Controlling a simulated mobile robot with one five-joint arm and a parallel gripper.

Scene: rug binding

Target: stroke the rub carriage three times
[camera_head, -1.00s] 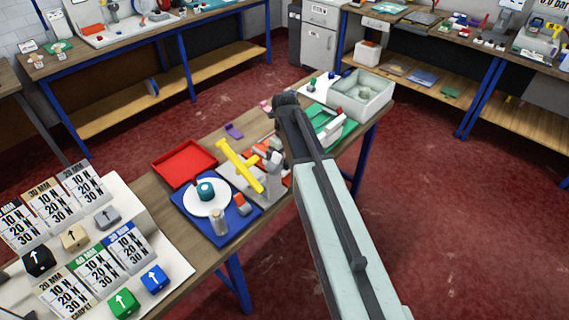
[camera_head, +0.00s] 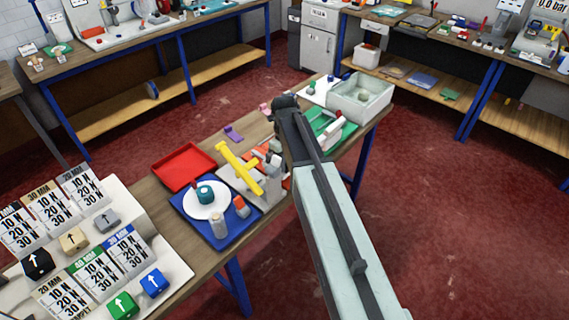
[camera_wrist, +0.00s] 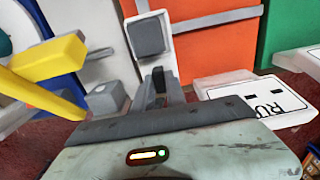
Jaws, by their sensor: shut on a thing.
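A white block with a dark grey pad (camera_wrist: 150,36), which looks like the rub carriage, stands just ahead of my gripper (camera_wrist: 160,88) in the wrist view. The narrow dark fingers are shut on a small part at its near end; the exact grip is hard to see. A white plate lettered "RU" (camera_wrist: 285,101), cut off by the picture, lies to the right. An orange panel with a grey rail (camera_wrist: 220,30) is behind. In the head view my arm largely hides the gripper and the carriage.
A yellow bar (camera_head: 238,167) stands close on the left, also in the wrist view (camera_wrist: 40,58). A red tray (camera_head: 183,166), a blue tray (camera_head: 231,233) with small items and a pale bin (camera_head: 362,97) share the bench. Labelled cards and arrow cubes fill the front left.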

